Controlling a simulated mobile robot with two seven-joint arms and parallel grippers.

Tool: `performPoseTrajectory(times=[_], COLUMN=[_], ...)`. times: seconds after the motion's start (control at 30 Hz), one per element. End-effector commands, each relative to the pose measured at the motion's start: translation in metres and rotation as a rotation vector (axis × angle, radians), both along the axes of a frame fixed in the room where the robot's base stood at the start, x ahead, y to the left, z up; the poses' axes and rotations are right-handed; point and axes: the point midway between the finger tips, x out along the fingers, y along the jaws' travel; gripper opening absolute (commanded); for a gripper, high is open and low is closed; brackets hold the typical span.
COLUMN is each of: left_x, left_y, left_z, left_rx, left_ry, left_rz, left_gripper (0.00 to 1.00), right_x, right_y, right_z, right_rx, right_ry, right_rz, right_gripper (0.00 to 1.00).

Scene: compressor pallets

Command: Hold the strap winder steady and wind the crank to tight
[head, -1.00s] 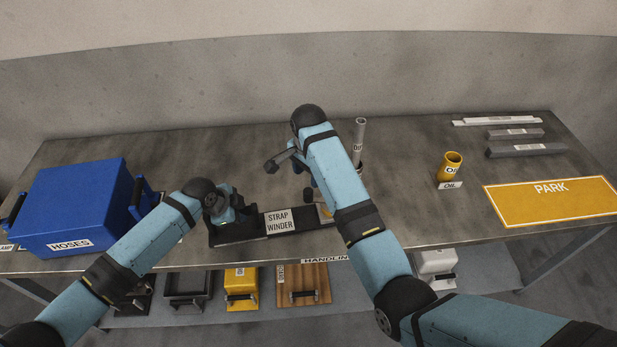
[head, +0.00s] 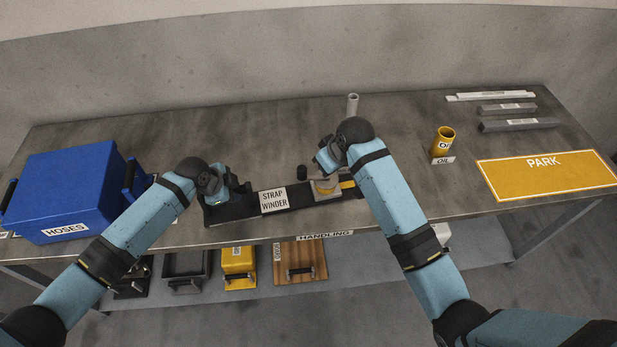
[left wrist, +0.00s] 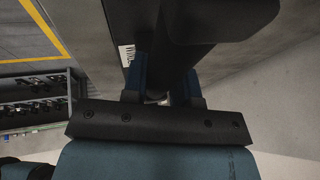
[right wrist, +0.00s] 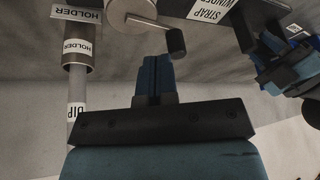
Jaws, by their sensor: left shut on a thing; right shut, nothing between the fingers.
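The black strap winder (head: 243,208), with a white name label, lies near the front edge of the bench. My left gripper (head: 236,187) is shut on the dark grip at its left end; the left wrist view shows the dark part (left wrist: 163,70) between the blue fingers. The crank's black knob (head: 302,172) stands beside the pale drum (head: 325,194) at the right end. My right gripper (head: 322,160) is shut and empty, just behind and right of the knob. In the right wrist view the knob (right wrist: 176,42) is close to the closed fingertips (right wrist: 153,60), apparently not between them.
A blue hoses crate (head: 65,190) stands at the left. A grey dipstick holder (right wrist: 78,55) stands behind the winder. A yellow oil cup (head: 443,143) and the yellow park mat (head: 545,172) are at the right, with grey bars behind. Bins fill the shelf below.

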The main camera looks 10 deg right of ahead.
Motion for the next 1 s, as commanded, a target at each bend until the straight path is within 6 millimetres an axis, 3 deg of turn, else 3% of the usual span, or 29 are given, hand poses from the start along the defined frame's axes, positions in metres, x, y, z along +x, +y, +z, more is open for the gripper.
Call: performPoseTrajectory(times=[0.03,0.2,0.43,0.73,1.0], left_x=[-0.005,-0.005,-0.005,-0.005,-0.005], left_y=[0.001,0.001,0.001,0.001,0.001], left_z=[-0.008,-0.008,-0.008,-0.008,-0.008], left_rx=[0.007,0.007,0.007,0.007,0.007], left_ry=[0.014,0.014,0.014,0.014,0.014], left_rz=[-0.002,-0.002,-0.002,-0.002,-0.002], left_gripper=[0.0,0.0,0.0,0.0,0.0], right_x=[-0.008,-0.032,-0.058,-0.063,-0.042], right_y=[-0.004,-0.008,-0.008,-0.002,0.023], right_z=[-0.001,0.005,0.014,0.009,-0.034], right_rx=[-0.015,-0.072,-0.143,-0.17,-0.168], right_ry=[-0.047,-0.233,-0.428,-0.499,-0.495], right_rz=[0.102,0.474,0.821,0.938,0.936], right_gripper=[0.0,0.0,0.0,0.0,0.0])
